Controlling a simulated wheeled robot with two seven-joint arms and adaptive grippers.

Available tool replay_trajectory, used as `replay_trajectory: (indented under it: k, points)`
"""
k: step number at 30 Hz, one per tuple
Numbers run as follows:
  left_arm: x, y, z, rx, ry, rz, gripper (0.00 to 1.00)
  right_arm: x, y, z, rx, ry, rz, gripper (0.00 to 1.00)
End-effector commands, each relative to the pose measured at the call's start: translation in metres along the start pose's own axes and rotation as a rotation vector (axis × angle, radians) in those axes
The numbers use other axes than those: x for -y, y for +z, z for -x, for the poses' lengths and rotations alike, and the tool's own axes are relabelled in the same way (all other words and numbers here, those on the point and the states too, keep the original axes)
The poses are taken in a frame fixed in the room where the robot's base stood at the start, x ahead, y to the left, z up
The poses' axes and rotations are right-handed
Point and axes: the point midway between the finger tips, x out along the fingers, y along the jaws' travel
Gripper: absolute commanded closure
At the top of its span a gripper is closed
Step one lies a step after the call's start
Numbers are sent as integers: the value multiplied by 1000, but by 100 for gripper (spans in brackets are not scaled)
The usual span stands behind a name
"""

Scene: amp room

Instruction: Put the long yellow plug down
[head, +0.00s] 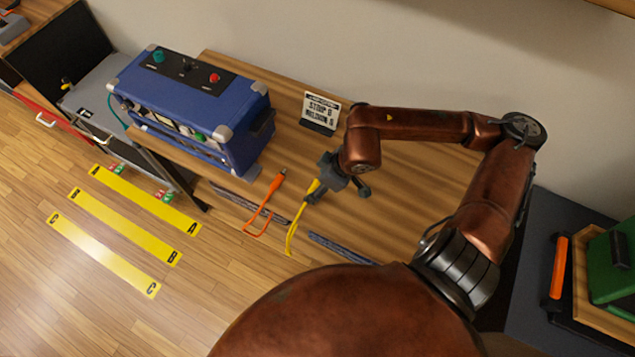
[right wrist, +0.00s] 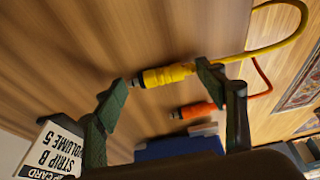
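The long yellow plug (head: 313,187) lies by the table's front edge, just below my right gripper (head: 330,180) in the head view. Its yellow cable hangs over the edge. In the right wrist view the yellow plug (right wrist: 168,75) shows between the spread fingers of my right gripper (right wrist: 162,79), with its dark metal tip towards the left finger. The right finger overlaps its cable end. The fingers are open and do not appear clamped on it; whether they touch it I cannot tell. My left gripper is not in view.
An orange plug (head: 279,181) with a looped cable lies left of the yellow one. A blue amp (head: 225,120) stands at the table's left. A small card (head: 321,108) stands behind the gripper. Dark strips line the front edge. Bare wooden tabletop (head: 410,180) lies to the right.

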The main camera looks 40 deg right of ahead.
Motion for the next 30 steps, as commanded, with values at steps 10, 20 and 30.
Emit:
replay_trajectory:
  k: [10,20,30]
  points:
    - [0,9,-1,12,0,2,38,0,0,0,0,0,0,22]
    - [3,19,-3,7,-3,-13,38,0,-4,9,-1,1,-1,22]
    - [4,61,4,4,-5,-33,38,-1,-3,84,0,6,1,22]
